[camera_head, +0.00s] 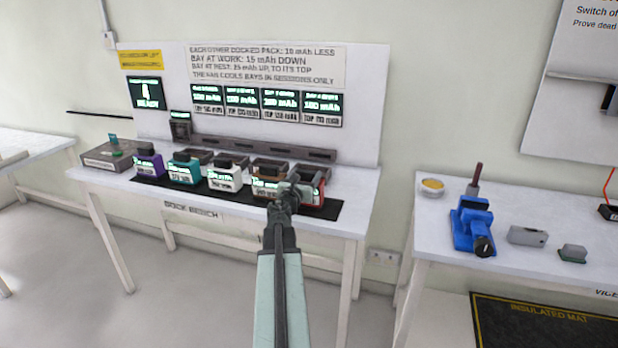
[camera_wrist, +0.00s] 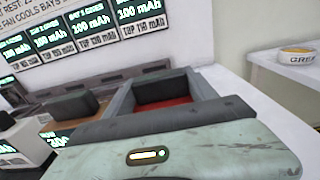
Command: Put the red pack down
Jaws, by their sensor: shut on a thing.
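The red pack (camera_head: 320,191) is at the right end of the row of packs on the dock bench (camera_head: 222,205). In the wrist view, a dark handle and a strip of the red pack (camera_wrist: 178,105) show between the grey fingers of my gripper (camera_wrist: 162,94). The gripper is shut on the pack. I cannot tell whether its underside touches the black mat (camera_head: 333,208).
An orange pack (camera_head: 266,187) stands close to the left, then white (camera_head: 225,180), teal (camera_head: 184,172) and purple (camera_head: 149,165) packs. A grey dock rail (camera_head: 310,152) runs behind. To the right, a separate bench holds a blue vice (camera_head: 472,226) and a round dish (camera_head: 432,187).

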